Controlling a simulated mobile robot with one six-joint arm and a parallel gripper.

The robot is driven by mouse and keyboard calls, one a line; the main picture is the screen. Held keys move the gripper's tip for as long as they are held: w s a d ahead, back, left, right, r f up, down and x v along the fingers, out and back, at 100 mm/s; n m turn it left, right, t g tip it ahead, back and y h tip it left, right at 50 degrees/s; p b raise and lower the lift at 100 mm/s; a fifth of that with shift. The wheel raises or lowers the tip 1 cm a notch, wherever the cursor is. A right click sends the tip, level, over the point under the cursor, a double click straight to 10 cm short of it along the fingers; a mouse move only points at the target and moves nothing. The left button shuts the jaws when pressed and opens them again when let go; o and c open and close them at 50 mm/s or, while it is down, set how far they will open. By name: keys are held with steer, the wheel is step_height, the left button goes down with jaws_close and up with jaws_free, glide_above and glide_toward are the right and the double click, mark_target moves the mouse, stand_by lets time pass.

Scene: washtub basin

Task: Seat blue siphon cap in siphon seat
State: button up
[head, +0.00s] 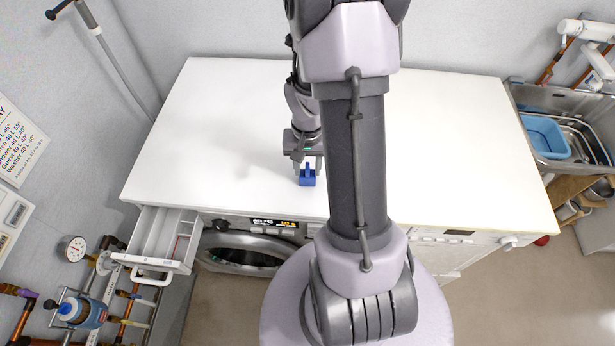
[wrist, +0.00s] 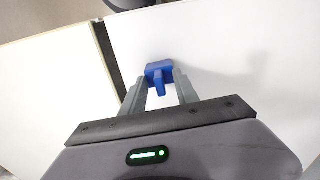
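The blue siphon cap (head: 307,181) is at the front part of the white worktop, below my gripper (head: 308,164). In the wrist view the cap (wrist: 159,70) shows a block-like body with a narrow upright fin facing the camera. My gripper (wrist: 160,86) has its two grey fingers apart, one on each side of the fin, with white gaps showing between. The fingertips are close to the cap's body; whether they touch it I cannot tell. The pulled-out detergent drawer (head: 151,262) is at the left. I cannot make out the siphon seat.
The white worktop (head: 220,95) is mostly clear around the cap. A washing machine door (head: 243,252) is below its front edge. Pipes and a gauge (head: 73,248) are left of the drawer. A sink with a blue basin (head: 545,137) is at the right.

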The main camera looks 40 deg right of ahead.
steer(key=shift+c, duration=0.5)
jaws_close()
